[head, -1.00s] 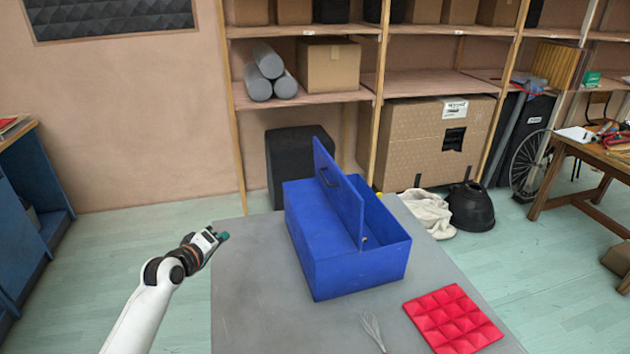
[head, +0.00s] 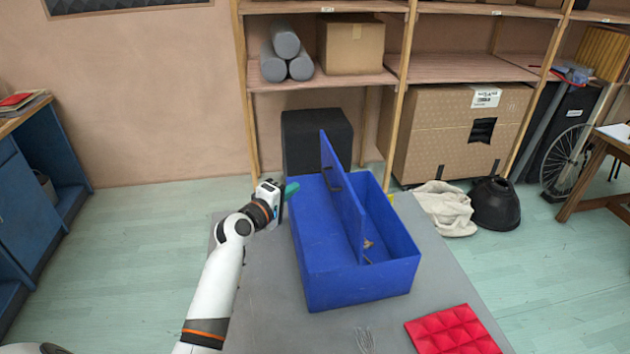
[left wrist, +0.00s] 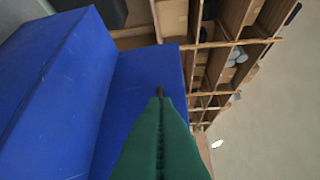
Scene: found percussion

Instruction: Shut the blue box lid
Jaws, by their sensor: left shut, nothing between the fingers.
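The blue box (head: 345,288) stands on the grey table, its right part open and its inside visible. Its blue lid (head: 343,195) stands nearly upright along the middle of the box, with a dark handle on it. My left gripper (head: 291,188) is shut and empty, with green fingertips, just left of the box's far left corner. In the left wrist view the green fingers (left wrist: 160,135) point at the blue box surfaces (left wrist: 140,85). I cannot tell whether they touch. My right gripper is not in view.
A red padded square (head: 453,330) and a wire whisk (head: 365,340) lie on the grey table (head: 262,310) near its front. Shelves with a cardboard box (head: 350,45) stand behind.

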